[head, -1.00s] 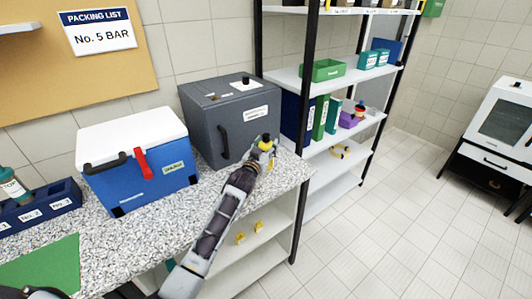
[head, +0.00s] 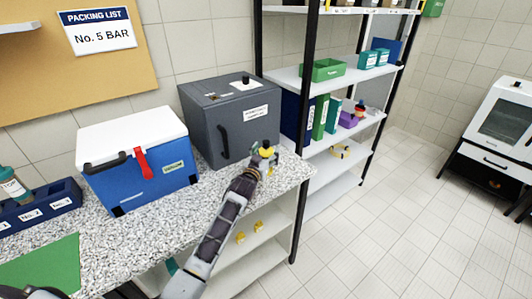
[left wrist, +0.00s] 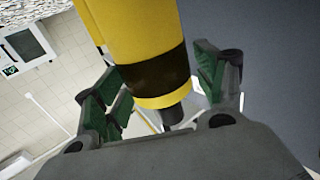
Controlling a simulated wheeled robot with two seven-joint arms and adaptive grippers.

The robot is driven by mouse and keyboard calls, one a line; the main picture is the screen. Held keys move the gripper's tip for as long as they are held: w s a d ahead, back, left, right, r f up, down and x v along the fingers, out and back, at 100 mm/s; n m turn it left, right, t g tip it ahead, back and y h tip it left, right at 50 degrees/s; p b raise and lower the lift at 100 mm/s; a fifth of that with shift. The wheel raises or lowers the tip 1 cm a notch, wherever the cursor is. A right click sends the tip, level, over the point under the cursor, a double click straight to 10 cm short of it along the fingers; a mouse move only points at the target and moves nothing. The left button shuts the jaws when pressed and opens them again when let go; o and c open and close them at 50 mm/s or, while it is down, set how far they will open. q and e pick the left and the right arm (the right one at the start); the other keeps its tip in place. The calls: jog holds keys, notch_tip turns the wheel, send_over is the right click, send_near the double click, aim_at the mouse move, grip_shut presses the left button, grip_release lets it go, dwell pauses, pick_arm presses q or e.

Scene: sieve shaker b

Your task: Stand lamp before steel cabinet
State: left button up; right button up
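The steel cabinet (head: 228,125) is a dark grey box with a black handle, on the speckled counter against the wall. The lamp, yellow with a black band, shows large in the left wrist view (left wrist: 135,35). In the head view only small yellow parts show at my left gripper (head: 264,152), in front of the cabinet's right end. In the left wrist view the lamp is between the green-padded fingers of my left gripper (left wrist: 160,90), which look spread with narrow gaps beside it. Whether the lamp's base touches the counter is hidden. My right gripper is not in view.
A blue cool box (head: 140,165) with a white lid stands left of the cabinet. A blue rack (head: 40,205) and a green mat (head: 40,262) lie further left. A shelf unit (head: 340,75) stands right of the counter.

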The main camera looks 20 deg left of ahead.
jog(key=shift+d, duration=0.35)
pick_arm(q)
jog(key=shift+r, duration=0.15)
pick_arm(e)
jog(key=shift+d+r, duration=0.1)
pick_arm(q)
jog(key=shift+s, duration=0.4)
jog(key=s, duration=0.4)
jog(key=shift+s+a, duration=0.15)
jog(key=shift+a, duration=0.05)
jog(key=shift+s, duration=0.75)
send_near(264, 156)
jog(key=shift+w+a+r+b, duration=0.1)
jog(key=shift+w+b, duration=0.25)
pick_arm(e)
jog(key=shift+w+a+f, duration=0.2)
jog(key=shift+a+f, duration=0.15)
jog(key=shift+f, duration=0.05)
